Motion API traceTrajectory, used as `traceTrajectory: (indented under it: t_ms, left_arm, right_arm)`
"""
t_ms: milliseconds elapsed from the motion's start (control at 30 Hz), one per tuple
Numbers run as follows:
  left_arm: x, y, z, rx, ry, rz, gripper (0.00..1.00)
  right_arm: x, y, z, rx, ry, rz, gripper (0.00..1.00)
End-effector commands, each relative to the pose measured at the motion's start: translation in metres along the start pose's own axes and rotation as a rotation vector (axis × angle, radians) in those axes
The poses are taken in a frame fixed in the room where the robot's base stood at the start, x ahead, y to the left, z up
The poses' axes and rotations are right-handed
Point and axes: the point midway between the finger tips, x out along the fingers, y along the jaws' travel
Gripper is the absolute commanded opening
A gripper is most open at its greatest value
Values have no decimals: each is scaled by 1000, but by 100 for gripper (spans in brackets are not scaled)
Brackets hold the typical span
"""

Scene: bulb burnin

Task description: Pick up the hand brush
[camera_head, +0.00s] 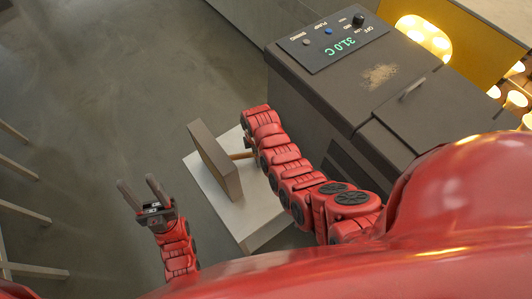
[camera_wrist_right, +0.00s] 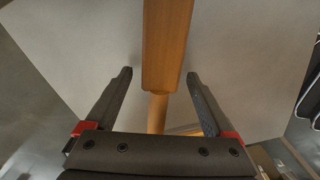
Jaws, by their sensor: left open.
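The hand brush shows in the right wrist view as an orange-brown wooden piece (camera_wrist_right: 167,45) with a narrower round neck below it. In the head view only a short bit of wood (camera_head: 241,155) shows beside my right arm; the rest is hidden. My right gripper (camera_wrist_right: 160,77) is open, with one finger on each side of the brush and a gap to both. I cannot tell how far beyond the fingertips the wood lies. In the head view my right fingers are hidden. My left gripper (camera_head: 138,183) is open and empty over the floor at left.
A pale low stand (camera_head: 258,222) lies below my right arm, with a grey-brown upright panel (camera_head: 215,162) on it. A dark machine (camera_head: 365,85) with a lit display stands right of it. Glowing bulbs (camera_head: 424,38) are at top right. Pale bars (camera_head: 25,212) edge the left; the floor between is clear.

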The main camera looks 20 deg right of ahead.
Motion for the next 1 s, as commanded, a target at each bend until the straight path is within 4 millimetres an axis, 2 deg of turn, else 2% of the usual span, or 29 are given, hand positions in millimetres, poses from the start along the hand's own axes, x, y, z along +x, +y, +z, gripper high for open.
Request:
traceTrajectory:
  t_ms: [33,400,500,1000]
  left_arm:
    - [0,0,0,0,0,0,50]
    - [0,0,0,0,0,0,50]
    - [0,0,0,0,0,0,50]
    - [-4,0,1,0,0,0,50]
  right_arm:
    - [0,0,0,0,0,0,80]
    - [0,0,0,0,0,0,14]
    - [0,0,0,-1,0,0,0]
    - [-6,1,0,-1,-1,3,0]
